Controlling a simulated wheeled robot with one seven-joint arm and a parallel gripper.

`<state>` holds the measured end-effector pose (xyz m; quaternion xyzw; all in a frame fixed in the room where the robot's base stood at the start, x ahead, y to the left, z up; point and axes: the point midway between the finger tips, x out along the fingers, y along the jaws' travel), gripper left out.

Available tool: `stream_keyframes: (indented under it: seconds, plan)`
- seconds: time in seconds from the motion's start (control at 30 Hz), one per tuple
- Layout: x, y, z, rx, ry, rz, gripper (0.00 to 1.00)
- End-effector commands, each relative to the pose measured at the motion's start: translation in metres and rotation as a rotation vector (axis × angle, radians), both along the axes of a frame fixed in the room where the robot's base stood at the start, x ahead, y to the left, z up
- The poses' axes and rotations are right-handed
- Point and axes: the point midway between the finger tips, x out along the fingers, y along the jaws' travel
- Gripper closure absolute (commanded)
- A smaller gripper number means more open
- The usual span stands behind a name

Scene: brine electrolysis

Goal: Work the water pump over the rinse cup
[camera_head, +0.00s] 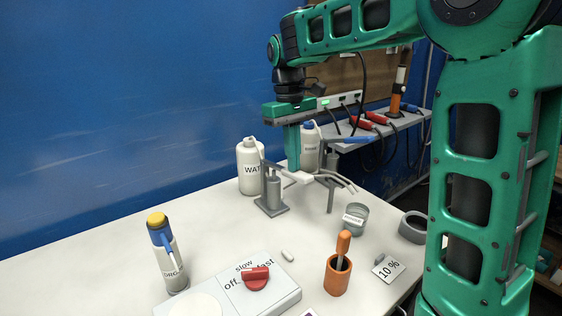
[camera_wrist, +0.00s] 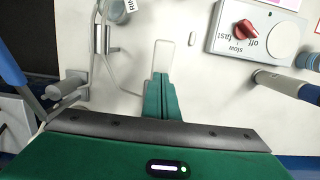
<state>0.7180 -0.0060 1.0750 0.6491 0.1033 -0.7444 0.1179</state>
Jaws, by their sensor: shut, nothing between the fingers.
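The water pump (camera_head: 273,190), a grey cylinder on a square base, stands in front of the white bottle marked WAT… (camera_head: 249,168). A pale paddle (camera_head: 299,177) lies at its right in the head view; it also shows as a whitish plate (camera_wrist: 163,55) in the wrist view. My gripper (camera_head: 293,168) is shut and empty, pointing down, with its green fingertips (camera_wrist: 160,78) right at the paddle; I cannot tell whether they touch. The rinse cup (camera_head: 355,219) is a clear labelled glass, right of the pump near the spout ends; its label shows at the wrist view's top edge.
A second bottle (camera_head: 310,146) and pump stand close behind my gripper. A shelf (camera_head: 372,126) with red-handled leads is beyond. In front are an orange holder (camera_head: 338,276), a knob box (camera_head: 276,293) and a yellow-capped bottle (camera_head: 169,262). The table's left side is clear.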

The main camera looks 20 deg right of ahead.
Motion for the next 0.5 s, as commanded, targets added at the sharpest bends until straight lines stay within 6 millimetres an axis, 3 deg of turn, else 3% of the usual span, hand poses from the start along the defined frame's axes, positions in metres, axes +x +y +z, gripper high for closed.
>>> stream_keyframes:
  seconds: [0.33,0.5]
  plan:
    - [-0.005,-0.002,-0.036,0.0,0.002,-0.001,1.0]
    - [-0.003,-0.002,-0.029,0.0,-0.002,-0.001,1.0]
